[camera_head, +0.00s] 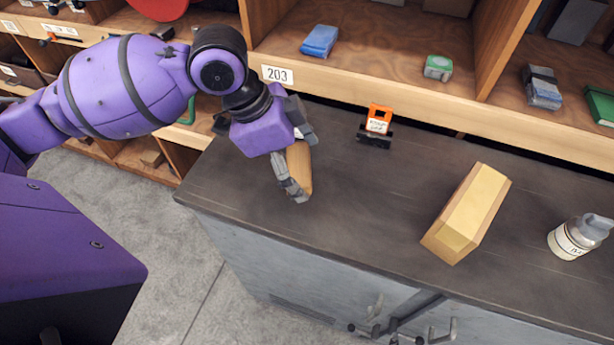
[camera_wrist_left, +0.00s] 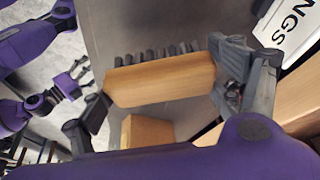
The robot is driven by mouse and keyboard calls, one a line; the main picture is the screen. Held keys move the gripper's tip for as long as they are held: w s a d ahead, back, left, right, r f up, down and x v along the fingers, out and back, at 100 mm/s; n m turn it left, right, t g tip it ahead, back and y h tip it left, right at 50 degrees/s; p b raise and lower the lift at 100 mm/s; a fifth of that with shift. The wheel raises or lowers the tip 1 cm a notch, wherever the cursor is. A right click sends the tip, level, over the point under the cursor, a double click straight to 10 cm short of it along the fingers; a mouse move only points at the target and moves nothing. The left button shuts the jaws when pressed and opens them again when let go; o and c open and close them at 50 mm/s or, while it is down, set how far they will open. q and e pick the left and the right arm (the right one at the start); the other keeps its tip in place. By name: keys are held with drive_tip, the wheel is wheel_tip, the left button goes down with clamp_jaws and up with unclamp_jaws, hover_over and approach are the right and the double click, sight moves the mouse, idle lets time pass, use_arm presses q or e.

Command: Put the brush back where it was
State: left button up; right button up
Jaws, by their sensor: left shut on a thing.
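The brush has a pale wooden block body (camera_head: 299,168) and shows between the fingers of my left gripper (camera_head: 300,166) in the head view. In the left wrist view the brush (camera_wrist_left: 160,80) lies across between the two fingers, with dark bristles along its far side. My left gripper is shut on it, over the left part of the dark bench top. I cannot tell whether the brush touches the bench. My right gripper (camera_wrist_left: 80,76) shows small at the left of the left wrist view, apart from the brush; its opening is unclear.
The dark bench top (camera_head: 370,205) has an orange tag holder (camera_head: 378,121), a wooden block (camera_head: 467,213) and a grey-capped bottle (camera_head: 580,236). Behind it, shelves hold a blue pack (camera_head: 320,41) and a green-white box (camera_head: 438,67). The bench between brush and block is clear.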

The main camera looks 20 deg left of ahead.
use_arm(q)
drive_tip(key=shift+w+d+f, duration=0.2)
drive_tip(key=shift+d+f, duration=0.15)
drive_tip(key=shift+f, duration=0.05)
drive_tip(key=x, duration=0.2)
drive_tip(key=a+x, duration=0.1)
drive_tip(key=x, duration=0.1)
drive_tip(key=shift+s+f, duration=0.1)
drive_tip(key=shift+f, duration=0.05)
use_arm(e)
drive_tip(key=shift+s+d+f, duration=0.25)
drive_tip(key=shift+s+f, duration=0.3)
drive_tip(key=shift+s, duration=0.15)
drive_tip(key=shift+w, duration=0.1)
use_arm(q)
drive_tip(key=o, duration=1.2)
use_arm(e)
drive_tip(key=shift+r, duration=0.1)
